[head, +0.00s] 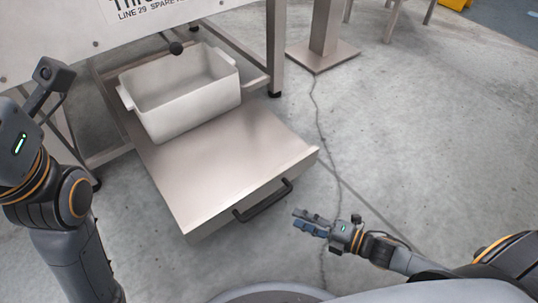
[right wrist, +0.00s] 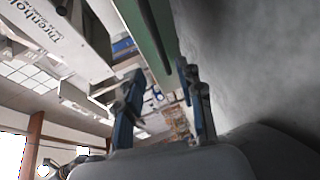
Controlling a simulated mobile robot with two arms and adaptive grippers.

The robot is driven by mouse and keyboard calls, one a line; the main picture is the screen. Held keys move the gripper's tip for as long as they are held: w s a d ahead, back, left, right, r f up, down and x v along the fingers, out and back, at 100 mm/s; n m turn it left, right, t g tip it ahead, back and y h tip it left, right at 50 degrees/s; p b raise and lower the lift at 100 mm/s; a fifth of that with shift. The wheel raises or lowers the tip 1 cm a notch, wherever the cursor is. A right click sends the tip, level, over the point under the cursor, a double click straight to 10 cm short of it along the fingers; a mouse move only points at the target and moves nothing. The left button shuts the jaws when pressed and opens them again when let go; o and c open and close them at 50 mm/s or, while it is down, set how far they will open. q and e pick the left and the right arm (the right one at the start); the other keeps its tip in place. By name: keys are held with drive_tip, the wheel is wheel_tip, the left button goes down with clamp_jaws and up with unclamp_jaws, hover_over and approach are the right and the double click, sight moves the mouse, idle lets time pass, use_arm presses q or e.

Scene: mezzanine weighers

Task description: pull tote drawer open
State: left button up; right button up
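The tote drawer (head: 235,165) is a flat metal tray that stands well out from under the bench. A white tote (head: 190,115) sits on its rear part. A black bar handle (head: 264,201) is on the drawer's front edge. My right gripper (head: 304,222) is just right of and in front of the handle, apart from it and empty. In the right wrist view its two fingers (right wrist: 162,112) stand wide apart. My left gripper's body (head: 20,145) is at the left edge; its fingers cannot be made out.
The bench's white front panel (head: 60,42) is above the drawer. A metal bench leg (head: 274,50) stands right of the drawer, with a pedestal base (head: 322,57) farther right. The concrete floor (head: 430,140) at the right is clear.

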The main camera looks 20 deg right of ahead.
drive_tip(key=a+r+m+t+y+p, duration=0.1)
drive_tip(key=a+r+m+t+p, duration=0.1)
drive_tip(key=r, duration=0.7)
drive_tip(key=a+r+m+t+y+p, duration=0.2)
drive_tip(key=a+r, duration=0.2)
drive_tip(key=r, duration=0.6)
drive_tip(key=a+r+m+t+y+p, duration=0.1)
drive_tip(key=a+r+m+y+p, duration=0.1)
drive_tip(key=r, duration=0.7)
drive_tip(key=shift+a+r+m+t, duration=0.3)
drive_tip(key=shift+a+t, duration=0.1)
drive_tip(key=shift+a, duration=0.5)
